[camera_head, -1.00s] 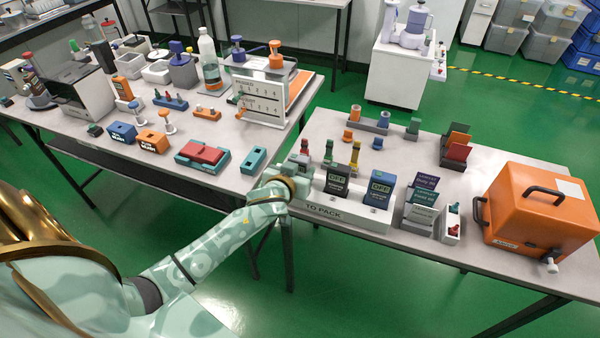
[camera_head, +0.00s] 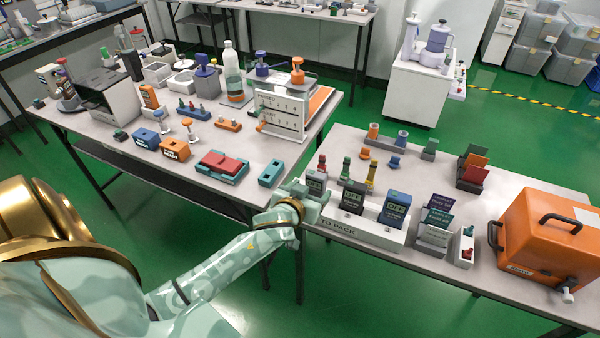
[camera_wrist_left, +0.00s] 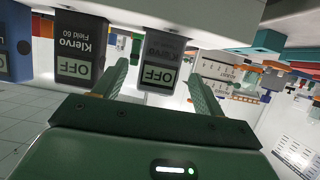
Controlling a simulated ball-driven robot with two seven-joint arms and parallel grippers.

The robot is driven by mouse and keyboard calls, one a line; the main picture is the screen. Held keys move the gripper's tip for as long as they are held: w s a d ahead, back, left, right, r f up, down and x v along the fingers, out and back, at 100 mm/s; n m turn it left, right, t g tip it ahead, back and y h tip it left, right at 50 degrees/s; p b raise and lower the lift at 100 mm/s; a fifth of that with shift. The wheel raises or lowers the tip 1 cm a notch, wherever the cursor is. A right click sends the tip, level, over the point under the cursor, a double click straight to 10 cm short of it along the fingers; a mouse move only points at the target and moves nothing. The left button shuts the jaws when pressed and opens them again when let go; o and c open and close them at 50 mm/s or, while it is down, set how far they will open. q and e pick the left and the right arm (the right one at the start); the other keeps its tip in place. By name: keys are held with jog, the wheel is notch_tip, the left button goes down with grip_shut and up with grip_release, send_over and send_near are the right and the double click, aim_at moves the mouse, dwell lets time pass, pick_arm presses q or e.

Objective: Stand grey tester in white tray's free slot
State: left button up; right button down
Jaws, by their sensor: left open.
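The white tray (camera_head: 366,237), marked TO PACK, stands at the front left of the right-hand table. The grey tester (camera_head: 316,182) stands upright in its left end slot, its base hidden in the tray. A black tester (camera_head: 352,197) and a blue tester (camera_head: 396,208) stand to its right in the tray. My left gripper (camera_head: 306,196) is at the tray's left end, in front of the grey tester. In the left wrist view, which is upside down, its fingers (camera_wrist_left: 160,88) are open, with the grey tester (camera_wrist_left: 162,62) between their tips and gaps on both sides. My right gripper is out of view.
Several small bottles (camera_head: 346,168) stand behind the tray. A card holder (camera_head: 433,236) and a small white box (camera_head: 464,247) stand right of it, then an orange case (camera_head: 545,235). The left table (camera_head: 215,135) holds many items; a gap separates the tables.

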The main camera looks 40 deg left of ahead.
pick_arm(q)
jog(key=p+v, duration=0.1)
jog(key=v, duration=0.6)
jog(key=shift+s+p, duration=0.3)
jog(key=shift+d, duration=0.1)
jog(key=s+d+f+m+g+h, duration=0.15)
jog(key=s+f, duration=0.35)
jog(key=f, duration=0.5)
jog(key=s+d+f+m+g, duration=0.1)
jog(key=s+f+g, duration=0.2)
jog(key=s+f, duration=0.45)
jog(key=s+d+f+m+g+h, duration=0.15)
jog(key=s+f, duration=0.25)
jog(key=f, duration=0.7)
jog(key=s+f+m+g, duration=0.1)
jog(key=s+f+g, duration=0.2)
jog(key=s, duration=1)
jog(key=s+d+f+m+g, duration=0.1)
jog(key=s+f+g, duration=0.2)
jog(key=s+f, duration=0.5)
jog(key=s, duration=0.6)
jog(key=shift+s+d+f+g, duration=0.15)
jog(key=shift+d+f+g, duration=0.1)
jog(key=shift+d+g, duration=0.1)
